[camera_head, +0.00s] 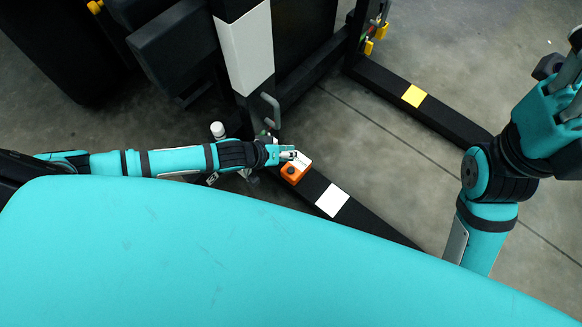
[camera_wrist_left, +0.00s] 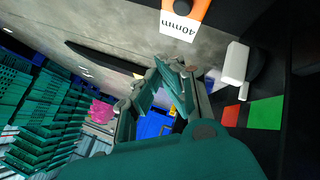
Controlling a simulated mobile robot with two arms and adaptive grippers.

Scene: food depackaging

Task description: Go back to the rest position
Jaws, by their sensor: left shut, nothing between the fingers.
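My left gripper (camera_head: 288,155) is at the end of the teal arm that reaches in from the left in the head view. It is shut and empty, close to an orange and white block (camera_head: 294,173) on a black floor beam; I cannot tell if they touch. In the left wrist view the fingers of my left gripper (camera_wrist_left: 160,68) come together with nothing between them. My right arm stands at the right edge of the head view; its gripper (camera_head: 572,75) is partly cut off, so its opening does not show.
A black beam (camera_head: 378,222) with a white patch runs along the grey floor, and another beam (camera_head: 440,112) has a yellow patch. A black frame with a white panel (camera_head: 246,48) stands near my left gripper. Teal crates (camera_wrist_left: 45,115) are stacked in the left wrist view.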

